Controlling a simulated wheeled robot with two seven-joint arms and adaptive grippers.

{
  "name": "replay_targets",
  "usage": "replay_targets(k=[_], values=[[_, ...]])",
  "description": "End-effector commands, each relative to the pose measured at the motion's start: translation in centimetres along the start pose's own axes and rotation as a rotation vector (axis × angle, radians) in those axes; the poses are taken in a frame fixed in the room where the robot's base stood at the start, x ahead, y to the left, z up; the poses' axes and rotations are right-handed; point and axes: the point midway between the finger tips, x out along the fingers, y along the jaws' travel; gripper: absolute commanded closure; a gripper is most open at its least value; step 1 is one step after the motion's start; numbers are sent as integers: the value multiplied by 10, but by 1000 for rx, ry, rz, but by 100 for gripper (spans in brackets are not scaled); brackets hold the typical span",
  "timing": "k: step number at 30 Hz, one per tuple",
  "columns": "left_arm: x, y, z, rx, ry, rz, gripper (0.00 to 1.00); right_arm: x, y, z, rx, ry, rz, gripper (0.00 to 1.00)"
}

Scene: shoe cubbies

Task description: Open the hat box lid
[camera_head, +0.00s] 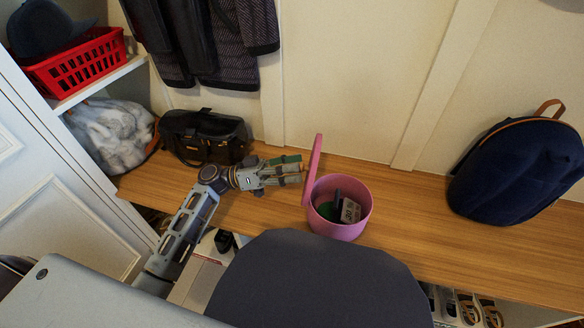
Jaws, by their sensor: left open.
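A round pink hat box (340,231) stands on the wooden bench. Its pink lid (313,168) stands roughly upright at the box's left side, so the inside shows. A dark item, a small grey labelled item (350,210) and something green lie inside. My left gripper (301,172) is open just left of the lid, its fingertips pointing right towards it. I cannot tell whether the fingertips touch the lid. My right gripper is not in view.
A black bag (205,137) sits on the bench behind my left arm. A navy backpack (518,165) stands at the right. A red basket (82,66) is on a shelf at upper left. The bench (415,215) between box and backpack is clear.

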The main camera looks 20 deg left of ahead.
Motion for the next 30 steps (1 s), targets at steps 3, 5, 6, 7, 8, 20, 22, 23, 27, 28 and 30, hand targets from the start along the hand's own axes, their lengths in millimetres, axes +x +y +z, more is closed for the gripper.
replay_targets(k=[3,5,6,7,8,20,22,23,27,28,30], values=[[-4,0,0,0,-1,-1,54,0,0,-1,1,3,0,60],[-8,0,0,0,-1,-1,54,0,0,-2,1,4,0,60],[-11,-1,0,-1,-1,-2,54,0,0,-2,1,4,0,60],[-14,-1,0,-1,0,-2,54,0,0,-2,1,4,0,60],[-17,-1,0,-1,0,-2,54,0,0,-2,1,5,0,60],[-73,-1,1,-2,0,-2,54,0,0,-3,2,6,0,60],[-83,-1,0,-2,0,-2,54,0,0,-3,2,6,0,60],[-87,0,0,-1,0,-1,54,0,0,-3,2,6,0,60],[-104,-1,0,-1,0,-1,54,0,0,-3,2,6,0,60],[-107,-1,0,0,0,-2,54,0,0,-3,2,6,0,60],[-112,-1,0,0,0,-1,54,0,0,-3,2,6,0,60]])
